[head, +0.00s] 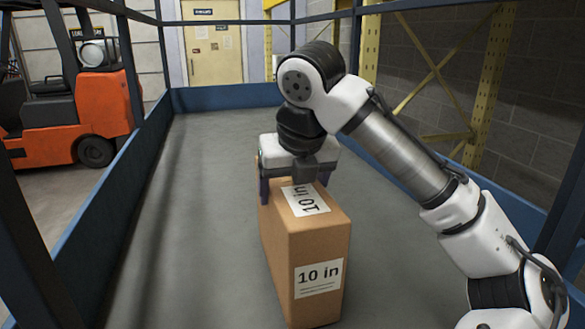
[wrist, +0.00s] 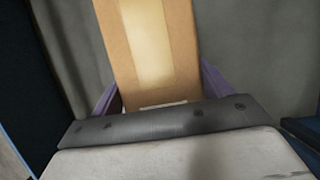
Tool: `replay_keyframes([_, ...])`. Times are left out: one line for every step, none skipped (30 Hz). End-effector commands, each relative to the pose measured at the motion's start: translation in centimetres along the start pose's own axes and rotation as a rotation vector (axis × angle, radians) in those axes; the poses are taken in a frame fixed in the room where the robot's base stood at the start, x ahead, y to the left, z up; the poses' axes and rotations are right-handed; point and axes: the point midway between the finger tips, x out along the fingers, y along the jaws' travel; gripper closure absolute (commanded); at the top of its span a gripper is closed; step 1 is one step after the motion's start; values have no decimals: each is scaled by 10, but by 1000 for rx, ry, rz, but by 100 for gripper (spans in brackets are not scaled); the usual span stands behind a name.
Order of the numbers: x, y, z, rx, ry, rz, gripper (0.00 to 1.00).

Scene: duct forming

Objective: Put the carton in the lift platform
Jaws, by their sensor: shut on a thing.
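The carton (head: 306,251) is a tall brown box with white "10 in" labels on its top and near face. It stands upright over the grey floor of the lift platform (head: 215,150), inside the blue rails. Whether its base touches the floor is hard to tell, as its lower end is near the picture's bottom edge. My gripper (head: 292,190) is above the carton's far end, with its fingers down either side of the top. In the wrist view the carton (wrist: 152,50) lies between the two purple fingers (wrist: 160,88).
Low blue walls (head: 225,97) and dark upright posts enclose the platform. An orange forklift (head: 105,105) stands outside on the left. A yellow rack (head: 490,85) and a block wall are on the right. The platform floor behind and left of the carton is clear.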

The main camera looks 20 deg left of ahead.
Motion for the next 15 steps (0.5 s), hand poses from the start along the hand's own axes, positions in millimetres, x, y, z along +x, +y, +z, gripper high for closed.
replay_keyframes([2,0,-1,1,-4,1,93])
replay_keyframes([3,0,-1,1,-4,1,93])
replay_keyframes([4,0,-2,0,-5,1,93])
replay_keyframes([4,0,-2,0,-5,1,93])
replay_keyframes([4,0,-2,0,-5,1,93])
replay_keyframes([4,0,-2,0,-5,1,93])
replay_keyframes([4,0,-2,0,-5,1,93])
replay_keyframes([4,0,-2,0,-5,1,93])
replay_keyframes([4,0,-2,0,-5,1,93])
replay_keyframes([4,0,-2,0,-5,1,93])
replay_keyframes([4,0,-2,0,-4,1,93])
replay_keyframes([5,0,-2,0,-4,2,93])
replay_keyframes([6,0,-3,0,-4,2,93])
replay_keyframes([7,0,-3,0,0,1,19])
replay_keyframes([7,0,-3,0,-1,1,14])
